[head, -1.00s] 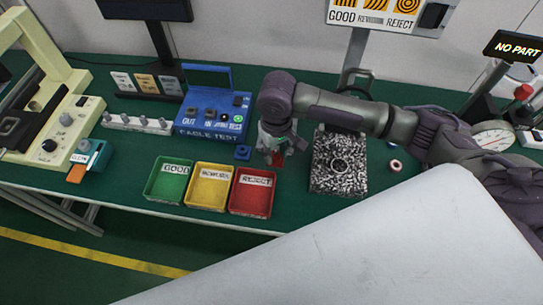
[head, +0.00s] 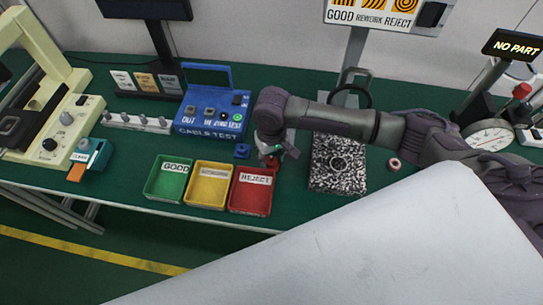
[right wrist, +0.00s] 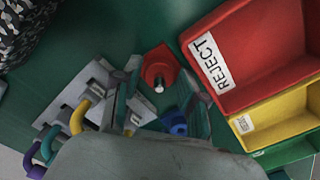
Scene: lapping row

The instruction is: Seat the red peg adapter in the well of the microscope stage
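The red peg adapter (right wrist: 158,72), a red block with a short metal peg, stands on the green bench in the right wrist view. In the head view my right gripper (head: 272,158) mostly hides it. My right gripper (right wrist: 158,100) is open, with its fingers apart on either side of the adapter's line; I cannot tell whether they touch it. The speckled black-and-white stage (head: 325,178) lies right of the gripper, with a ring-shaped well (head: 341,164) on top. The stage's edge also shows in the wrist view (right wrist: 20,28). My left gripper is not in view.
The red REJECT bin (head: 250,208), yellow bin (head: 208,202) and green GOOD bin (head: 165,196) line the front edge. A small blue block (head: 242,151) and the blue cable tester (head: 212,128) stand close left. A small ring-shaped part (head: 394,164) lies right of the stage.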

